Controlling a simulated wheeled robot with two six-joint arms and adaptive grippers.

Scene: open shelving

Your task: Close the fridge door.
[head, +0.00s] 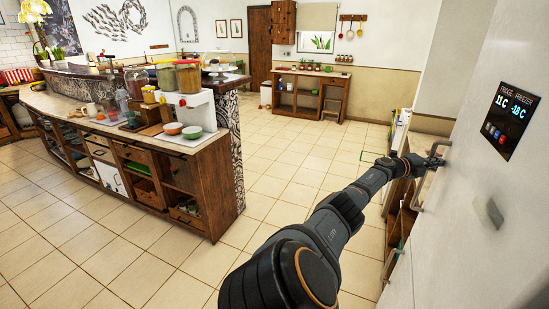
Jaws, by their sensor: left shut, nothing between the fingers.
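The fridge door (480,190) fills the right side of the head view as a pale grey panel with a dark temperature display (510,116). A metal handle (420,185) stands along its far edge. My left arm reaches up from the bottom middle. My left gripper (438,154) is shut and empty, at the top of this handle beside the door face. I cannot tell whether it touches the door or the handle. The fridge interior and hinge are out of sight, so how far the door stands open cannot be told. My right gripper is out of view.
A second, lower handle (388,268) shows near the bottom right. Wooden shelving (397,205) stands behind my left forearm. A curved kitchen counter (125,125) with jars and bowls is on the left. The tiled floor (265,185) between is clear.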

